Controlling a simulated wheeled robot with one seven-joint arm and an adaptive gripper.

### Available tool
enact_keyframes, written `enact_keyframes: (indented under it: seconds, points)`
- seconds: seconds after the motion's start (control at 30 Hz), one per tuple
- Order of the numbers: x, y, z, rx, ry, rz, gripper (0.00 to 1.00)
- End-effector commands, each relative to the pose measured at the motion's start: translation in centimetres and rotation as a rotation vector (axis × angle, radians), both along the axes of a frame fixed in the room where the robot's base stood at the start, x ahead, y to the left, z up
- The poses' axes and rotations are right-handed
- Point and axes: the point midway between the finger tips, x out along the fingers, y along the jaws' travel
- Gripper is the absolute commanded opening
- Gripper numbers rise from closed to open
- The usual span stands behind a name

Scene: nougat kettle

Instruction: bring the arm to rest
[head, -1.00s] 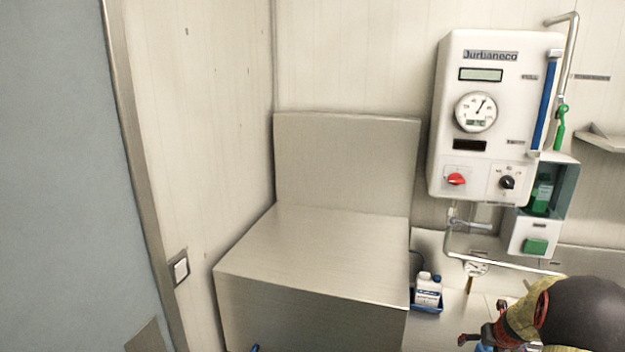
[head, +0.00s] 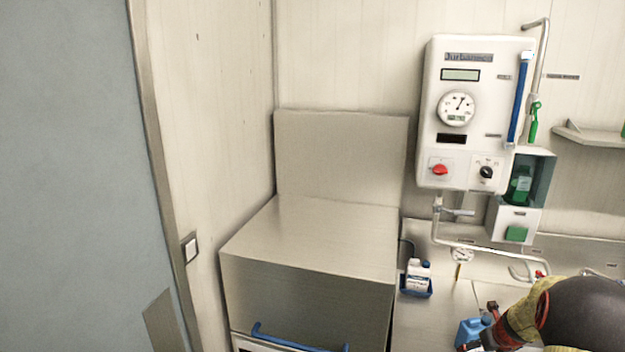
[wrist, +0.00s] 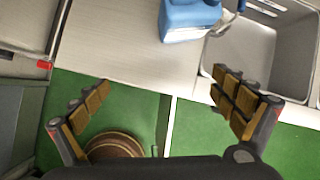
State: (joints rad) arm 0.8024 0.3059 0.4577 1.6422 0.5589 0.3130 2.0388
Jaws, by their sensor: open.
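My gripper (wrist: 165,110) shows in the wrist view with its two padded fingers wide apart and nothing between them. Below it are the edge of a pale counter (wrist: 110,45) and a green floor (wrist: 120,92). In the head view, part of my arm is at the lower right corner, in front of the counter; the gripper's fingertips cannot be made out there.
A blue container (wrist: 188,20) stands on the counter beside a sink basin (wrist: 262,50). A round brown object (wrist: 115,145) is low on the floor. A steel hooded machine (head: 310,240) with a blue handle (head: 290,340) and a white control box (head: 470,110) stand left of my arm.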

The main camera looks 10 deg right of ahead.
Motion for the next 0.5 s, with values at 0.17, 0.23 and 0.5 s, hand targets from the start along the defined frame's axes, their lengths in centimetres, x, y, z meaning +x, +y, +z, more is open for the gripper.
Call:
enact_keyframes:
  seconds: [0.17,0.23,0.5]
  points:
    - [-1.2,1.9,-1.4,-0.038,0.077,0.21,0.96]
    - [-2.0,2.9,-2.0,-0.055,0.114,0.319,0.96]
    - [-6.7,10.1,-0.9,-0.188,0.261,1.012,0.96]
